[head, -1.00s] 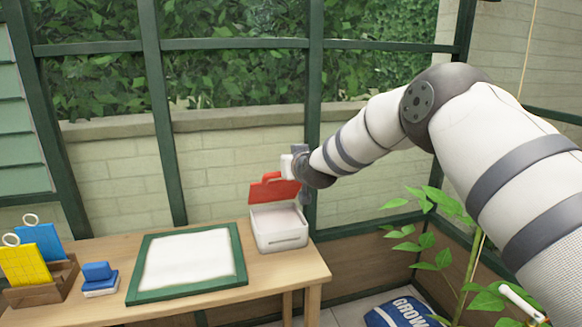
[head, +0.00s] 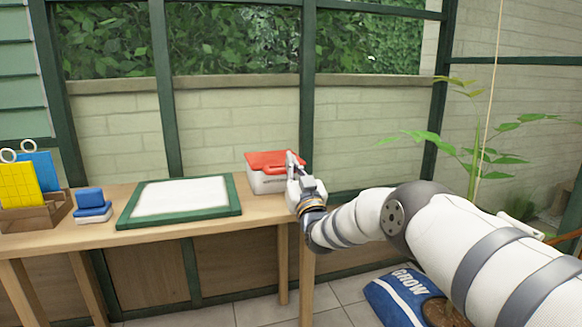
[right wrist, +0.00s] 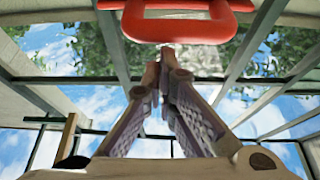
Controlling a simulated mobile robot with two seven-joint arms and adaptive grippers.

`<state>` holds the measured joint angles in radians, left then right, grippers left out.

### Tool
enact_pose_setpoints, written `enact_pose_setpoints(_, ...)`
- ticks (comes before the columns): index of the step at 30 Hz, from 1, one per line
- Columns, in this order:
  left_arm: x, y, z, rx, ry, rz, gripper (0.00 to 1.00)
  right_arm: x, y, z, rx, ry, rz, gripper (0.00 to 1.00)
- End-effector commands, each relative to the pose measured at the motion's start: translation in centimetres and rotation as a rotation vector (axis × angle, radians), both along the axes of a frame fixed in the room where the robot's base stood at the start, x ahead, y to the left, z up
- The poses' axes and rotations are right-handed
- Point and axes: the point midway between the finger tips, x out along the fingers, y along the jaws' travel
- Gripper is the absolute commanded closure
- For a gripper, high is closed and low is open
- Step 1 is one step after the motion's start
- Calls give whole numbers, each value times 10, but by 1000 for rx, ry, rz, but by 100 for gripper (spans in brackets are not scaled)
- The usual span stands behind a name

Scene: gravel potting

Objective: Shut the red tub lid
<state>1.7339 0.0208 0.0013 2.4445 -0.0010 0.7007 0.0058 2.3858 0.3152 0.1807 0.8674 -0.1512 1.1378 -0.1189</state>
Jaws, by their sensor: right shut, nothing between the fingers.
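The white tub (head: 265,183) stands at the right end of the wooden bench. Its red lid (head: 268,158) lies over the top, flat or nearly flat; I cannot tell whether it is fully seated. My right gripper (head: 291,160) is shut and empty, pointing up at the tub's front right and covering part of the lid and tub. In the right wrist view, the shut fingertips (right wrist: 166,52) are just below the red lid handle (right wrist: 182,27); contact cannot be told. My left gripper is out of view.
A green-framed white panel (head: 183,198) lies left of the tub. Further left are a blue block-like object (head: 91,205) and a wooden holder (head: 38,215) with yellow and blue cards. A blue bag (head: 402,295) and a leafy plant (head: 480,150) are at right.

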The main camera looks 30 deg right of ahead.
Motion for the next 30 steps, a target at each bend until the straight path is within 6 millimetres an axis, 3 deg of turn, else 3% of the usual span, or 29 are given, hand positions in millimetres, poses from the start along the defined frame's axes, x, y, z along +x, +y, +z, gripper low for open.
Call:
enact_pose_setpoints(6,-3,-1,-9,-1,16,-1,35,3,-1,-14,0,3,0,100)
enact_pose_setpoints(23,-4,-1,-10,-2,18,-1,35,3,-1,-17,1,8,0,100)
enact_pose_setpoints(26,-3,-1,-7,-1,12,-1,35,2,0,-9,1,6,0,100)
enact_pose_setpoints(30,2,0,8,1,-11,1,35,0,0,21,0,-2,0,100)
